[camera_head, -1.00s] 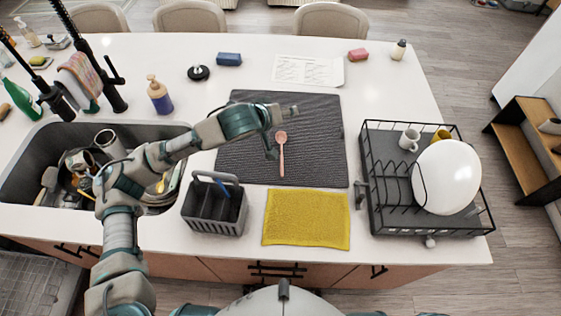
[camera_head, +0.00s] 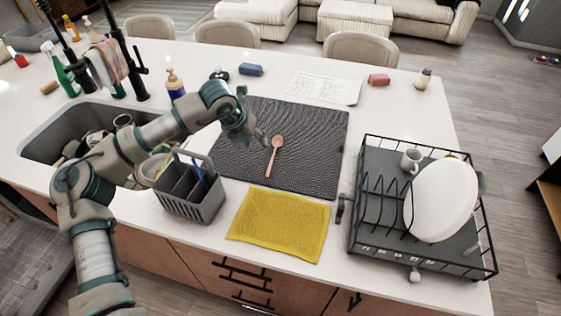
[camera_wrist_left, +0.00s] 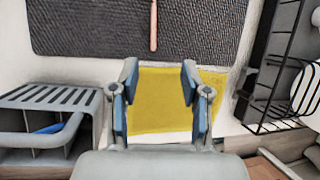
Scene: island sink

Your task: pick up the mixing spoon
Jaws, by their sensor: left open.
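The pink mixing spoon (camera_head: 276,151) lies on the dark ribbed mat (camera_head: 320,140), its bowl end away from me and its handle toward me. In the left wrist view the lower part of its handle (camera_wrist_left: 153,27) shows at the top centre, beyond the fingertips. My left gripper (camera_head: 258,138) is above the mat, just left of the spoon in the head view. In the wrist view my left gripper (camera_wrist_left: 160,72) is open and empty, with the yellow cloth (camera_wrist_left: 165,105) behind its fingers. My right gripper is not in view.
A grey utensil caddy (camera_head: 190,195) stands left of the yellow cloth (camera_head: 280,225). A black dish rack (camera_head: 370,210) with a white plate (camera_head: 443,200) and a mug (camera_head: 411,160) is at the right. The sink (camera_head: 60,130) is at the left.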

